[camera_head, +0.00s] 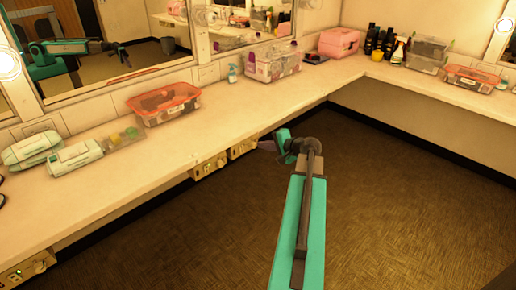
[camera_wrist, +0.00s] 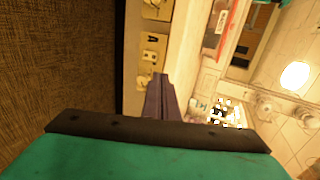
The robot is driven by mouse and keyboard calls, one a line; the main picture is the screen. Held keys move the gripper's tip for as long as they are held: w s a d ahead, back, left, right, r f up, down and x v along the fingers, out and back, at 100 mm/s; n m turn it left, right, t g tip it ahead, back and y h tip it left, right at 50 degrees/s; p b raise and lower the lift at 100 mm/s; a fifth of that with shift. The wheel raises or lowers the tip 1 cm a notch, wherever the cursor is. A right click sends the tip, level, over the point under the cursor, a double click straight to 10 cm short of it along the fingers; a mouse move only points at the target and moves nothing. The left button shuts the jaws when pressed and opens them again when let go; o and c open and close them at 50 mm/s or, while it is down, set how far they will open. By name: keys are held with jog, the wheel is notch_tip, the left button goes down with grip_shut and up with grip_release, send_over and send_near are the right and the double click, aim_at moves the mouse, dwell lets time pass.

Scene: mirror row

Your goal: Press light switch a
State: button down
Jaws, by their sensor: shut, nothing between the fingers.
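My gripper (camera_head: 266,146) reaches toward the counter's front face, its purple-grey fingers close to a cream switch plate (camera_head: 242,148). In the wrist view the fingers (camera_wrist: 160,82) are together and empty, over the lower part of the plates' strip. A second cream plate (camera_head: 208,167) with sockets and a knob sits just left of the first. In the wrist view, one plate with dark sockets (camera_wrist: 150,50) shows beyond the fingertips. A third plate (camera_head: 25,268) with a green light is at the lower left. I cannot tell which one is light switch a, nor whether the fingers touch a plate.
The counter (camera_head: 150,160) holds a red-lidded box (camera_head: 165,104), pale green cases (camera_head: 75,157), a spray bottle (camera_head: 232,73) and a clear bin (camera_head: 272,63). Mirrors (camera_head: 110,45) line the wall behind. The brown floor (camera_head: 400,190) is clear.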

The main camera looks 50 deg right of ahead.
jog(key=shift+v, duration=1)
jog(key=shift+w+r, duration=0.2)
